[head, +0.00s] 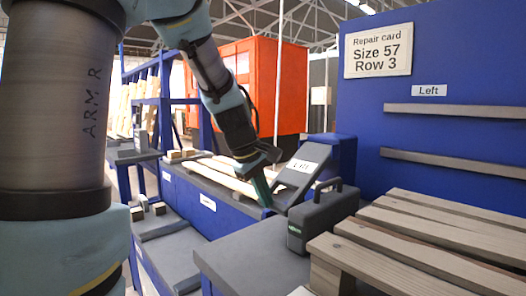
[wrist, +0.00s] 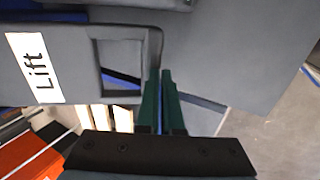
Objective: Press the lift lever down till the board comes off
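The lift lever (head: 297,172) is a dark grey slanted plate with a white "Lift" label, at the middle of the head view. In the wrist view the lever (wrist: 75,60) fills the upper left, with a rectangular opening near its end. My gripper (head: 264,191) is at the lever's left side in the head view. In the wrist view its green fingers (wrist: 161,75) are close together, with a thin gap and nothing seen between them. They overlap the lever's end bar; I cannot tell whether they touch it. A pallet (head: 440,225) with several grey-brown boards is at right.
A dark case (head: 322,215) with a handle stands between lever and pallet. Pale boards (head: 222,174) lie on the blue bench (head: 190,190).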

